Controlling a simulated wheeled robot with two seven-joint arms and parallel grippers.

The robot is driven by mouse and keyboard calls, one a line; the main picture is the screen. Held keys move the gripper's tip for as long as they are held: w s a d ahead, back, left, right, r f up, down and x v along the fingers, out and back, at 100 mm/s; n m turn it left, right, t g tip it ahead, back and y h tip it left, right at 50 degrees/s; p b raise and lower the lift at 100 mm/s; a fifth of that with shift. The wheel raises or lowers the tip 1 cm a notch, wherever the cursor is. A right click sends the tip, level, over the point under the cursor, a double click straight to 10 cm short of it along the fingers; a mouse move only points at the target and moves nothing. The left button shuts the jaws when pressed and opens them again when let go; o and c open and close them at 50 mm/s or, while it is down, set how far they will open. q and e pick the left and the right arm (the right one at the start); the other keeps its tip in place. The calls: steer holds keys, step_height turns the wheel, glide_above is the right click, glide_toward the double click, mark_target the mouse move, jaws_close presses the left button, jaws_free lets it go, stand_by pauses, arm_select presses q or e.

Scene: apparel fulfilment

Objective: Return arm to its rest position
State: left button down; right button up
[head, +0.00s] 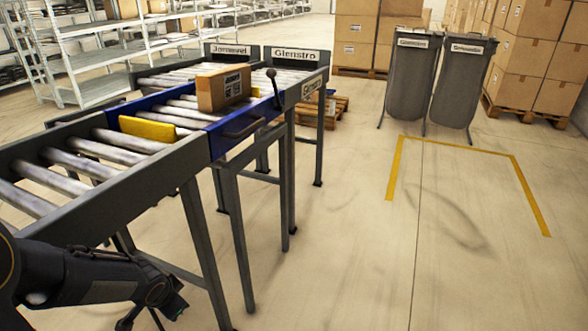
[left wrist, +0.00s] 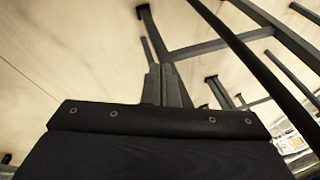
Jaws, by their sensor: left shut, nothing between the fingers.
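My left arm comes in at the lower left of the head view, beside and below the near end of the roller conveyor (head: 85,160). My left gripper (head: 142,321) points down near the bottom edge, partly cut off there. In the left wrist view its fingers (left wrist: 163,86) are together with nothing between them, with floor and conveyor legs beyond. My right gripper is in neither view.
A cardboard box (head: 222,88) stands on the conveyor's blue section, near a yellow bar (head: 147,129). Conveyor legs (head: 205,250) stand close to my left arm. Two grey bins (head: 411,80) and stacked cartons (head: 530,60) stand at the back right. The floor at right is clear.

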arm_select(q)
steer(key=s+d+r+n+h, duration=0.1)
steer(key=s+r+n, duration=0.4)
steer(key=s+r, duration=0.45)
steer(key=s+d+r+n+t+h, duration=0.1)
steer(key=s+d+r+n+h, duration=0.1)
steer(key=s+d+r, duration=0.3)
steer(key=s+d+r+n+h, duration=0.1)
steer(key=s+d+n+h, duration=0.15)
steer(key=s, duration=0.45)
step_height(320, 180, up, 29)
steer(key=p, duration=2.9)
steer(key=shift+w+y+p, duration=0.25)
steer(key=shift+y+p, duration=0.05)
steer(key=shift+y, duration=0.15)
